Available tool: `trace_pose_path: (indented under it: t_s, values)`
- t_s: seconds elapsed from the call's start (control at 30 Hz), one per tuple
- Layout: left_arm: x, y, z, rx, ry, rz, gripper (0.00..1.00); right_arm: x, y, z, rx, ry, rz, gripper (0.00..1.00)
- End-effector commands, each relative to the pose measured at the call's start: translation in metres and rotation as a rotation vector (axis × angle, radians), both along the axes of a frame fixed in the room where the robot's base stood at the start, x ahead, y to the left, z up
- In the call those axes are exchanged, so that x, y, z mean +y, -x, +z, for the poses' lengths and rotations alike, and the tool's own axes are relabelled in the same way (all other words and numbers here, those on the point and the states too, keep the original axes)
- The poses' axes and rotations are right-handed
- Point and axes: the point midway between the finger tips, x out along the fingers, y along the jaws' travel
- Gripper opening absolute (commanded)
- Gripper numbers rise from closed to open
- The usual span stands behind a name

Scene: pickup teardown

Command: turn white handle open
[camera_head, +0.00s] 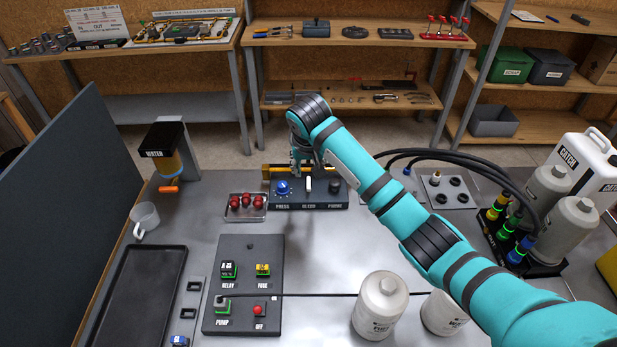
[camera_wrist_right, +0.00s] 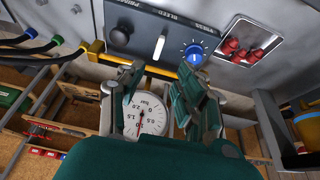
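The white handle (camera_head: 308,184) is a short upright lever on the dark panel (camera_head: 340,203) at the back of the table, above the label BLEED. It also shows in the wrist view (camera_wrist_right: 159,47). A blue PRESS knob (camera_head: 283,188) is left of it and a black PRIME knob (camera_head: 335,186) right of it. My right gripper (camera_head: 301,162) is just behind and above the panel. In the wrist view its fingers (camera_wrist_right: 163,84) are apart with nothing gripped, and the handle lies beyond their tips. My left gripper is out of view.
A round pressure gauge (camera_wrist_right: 148,113) shows between the fingers in the wrist view. A yellow bar (camera_head: 273,167) runs along the panel's back. White bottles (camera_head: 380,304) stand in front.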

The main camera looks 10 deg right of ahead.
Motion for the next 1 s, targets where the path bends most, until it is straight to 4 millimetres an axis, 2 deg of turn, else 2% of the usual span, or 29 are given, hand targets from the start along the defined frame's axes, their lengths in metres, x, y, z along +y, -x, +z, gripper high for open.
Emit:
trace_pose_path:
  t_s: [0.17, 0.4, 0.5, 0.7, 1.0]
  values:
    - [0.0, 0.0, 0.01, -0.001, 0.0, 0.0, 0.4, -0.004, -0.015, -0.036, 0.005, 0.002, -0.002, 0.35]
    - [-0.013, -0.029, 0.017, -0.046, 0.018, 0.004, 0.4, -0.007, -0.031, -0.077, 0.002, 0.001, -0.001, 0.35]
    - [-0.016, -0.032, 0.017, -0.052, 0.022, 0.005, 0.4, -0.007, -0.036, -0.088, 0.002, 0.0, 0.001, 0.35]
    - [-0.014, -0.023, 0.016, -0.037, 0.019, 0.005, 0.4, -0.008, -0.041, -0.099, 0.0, 0.0, 0.0, 0.35]
    - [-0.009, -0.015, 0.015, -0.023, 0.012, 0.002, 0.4, -0.009, -0.042, -0.101, -0.001, 0.0, 0.001, 0.35]
